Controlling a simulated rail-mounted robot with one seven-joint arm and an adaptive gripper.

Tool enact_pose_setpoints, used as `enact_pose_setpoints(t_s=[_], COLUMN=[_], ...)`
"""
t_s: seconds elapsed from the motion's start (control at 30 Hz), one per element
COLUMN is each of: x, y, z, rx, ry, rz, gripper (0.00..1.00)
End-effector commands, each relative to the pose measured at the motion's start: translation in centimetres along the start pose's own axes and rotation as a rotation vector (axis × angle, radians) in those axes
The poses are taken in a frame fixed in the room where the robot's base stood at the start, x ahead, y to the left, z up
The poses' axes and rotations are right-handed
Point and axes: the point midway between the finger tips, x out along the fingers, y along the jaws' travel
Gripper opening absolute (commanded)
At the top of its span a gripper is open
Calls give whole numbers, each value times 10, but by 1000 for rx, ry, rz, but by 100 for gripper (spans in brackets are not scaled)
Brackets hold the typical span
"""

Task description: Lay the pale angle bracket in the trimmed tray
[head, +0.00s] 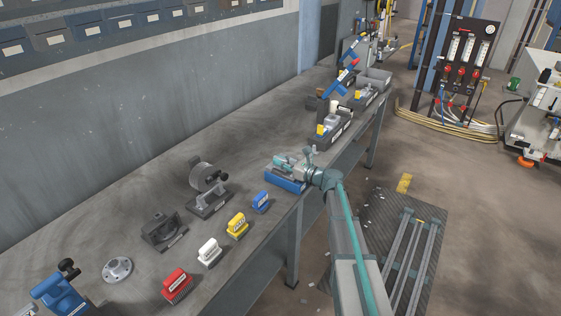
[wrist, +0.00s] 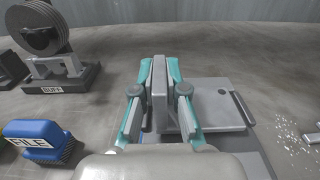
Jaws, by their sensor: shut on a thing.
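My gripper (head: 284,161), with teal fingers, reaches over the bench; in the wrist view (wrist: 157,108) it is shut on an upright grey plate-like part, which looks like the pale angle bracket (wrist: 160,88). The fingers hide part of it. A blue-edged tray (head: 285,184) lies below my gripper near the bench's front edge; I cannot read a label on it. In the wrist view a flat grey plate with a small hole (wrist: 212,100) lies just right of the bracket. Whether the bracket touches anything beneath it is hidden.
Yellow (head: 237,226), white (head: 209,253) and red (head: 177,285) brushes line the bench front. Pale swarf (wrist: 287,136) lies at right.

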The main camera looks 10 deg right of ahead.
Motion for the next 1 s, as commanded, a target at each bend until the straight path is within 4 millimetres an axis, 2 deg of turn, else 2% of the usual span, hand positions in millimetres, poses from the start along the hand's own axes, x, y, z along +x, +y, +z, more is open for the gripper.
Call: enact_pose_setpoints(t_s=[0.33, 0.37, 0.5, 0.83, 1.0], x=[0, 0, 0, -1, -16], y=[0, 0, 0, 0, 1], z=[-6, -6, -5, -6, -7], rx=[0, 0, 0, 0, -1], ry=[1, 3, 3, 3, 3], rz=[1, 1, 1, 0, -2], gripper=[0, 15, 37, 37, 37])
